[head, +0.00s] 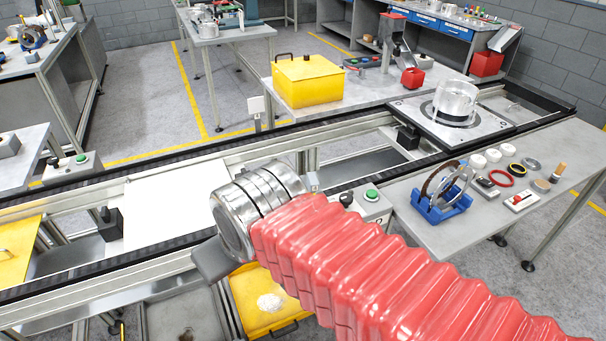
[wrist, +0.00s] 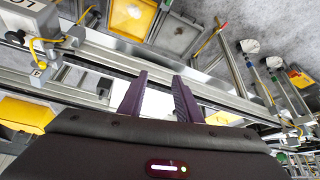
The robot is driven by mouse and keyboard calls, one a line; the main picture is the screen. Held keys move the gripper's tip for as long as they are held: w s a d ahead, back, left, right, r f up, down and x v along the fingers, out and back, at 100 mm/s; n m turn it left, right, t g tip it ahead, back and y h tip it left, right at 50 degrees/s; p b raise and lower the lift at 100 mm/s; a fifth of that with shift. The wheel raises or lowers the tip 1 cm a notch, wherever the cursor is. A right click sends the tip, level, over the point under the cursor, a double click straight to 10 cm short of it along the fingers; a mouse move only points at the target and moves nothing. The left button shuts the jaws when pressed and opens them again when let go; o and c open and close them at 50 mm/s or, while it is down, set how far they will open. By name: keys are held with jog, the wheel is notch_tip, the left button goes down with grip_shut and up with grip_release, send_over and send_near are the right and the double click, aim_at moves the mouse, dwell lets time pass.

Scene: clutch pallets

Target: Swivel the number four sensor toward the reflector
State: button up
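My gripper (wrist: 158,88) is open, with two dark fingers apart and nothing held between them. In the head view only a dark part of it (head: 215,262) shows below my metal wrist, over the near side of the conveyor. No sensor with a readable four shows. In the wrist view a small grey device with a yellow cable (wrist: 40,73) carries a tag that seems to read 17. In the head view a small pale plate on a post (head: 257,105) stands at the conveyor's far side; I cannot tell whether it is the reflector. Another small pale plate (head: 312,181) shows just beyond my wrist.
Another pallet (head: 410,108) bears a metal cylinder. A button box (head: 368,205) stands close to my arm. A yellow box (head: 305,80) and a blue stand (head: 440,205) are on benches.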

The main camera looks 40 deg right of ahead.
jog(key=shift+o, duration=0.6)
jog(key=shift+d, duration=0.1)
jog(key=m+g+h, duration=0.2)
jog(key=m, duration=0.4)
send_near(313, 178)
jog(key=s+d+v, duration=0.1)
jog(key=v, duration=0.2)
jog(key=shift+w+a+r, duration=0.1)
jog(key=shift+w+a, duration=0.15)
jog(key=shift+a, duration=0.5)
jog(key=x, duration=1.3)
jog(key=shift+w+d+f, duration=0.25)
jog(key=shift+f, duration=0.05)
jog(key=shift+c, duration=0.4)
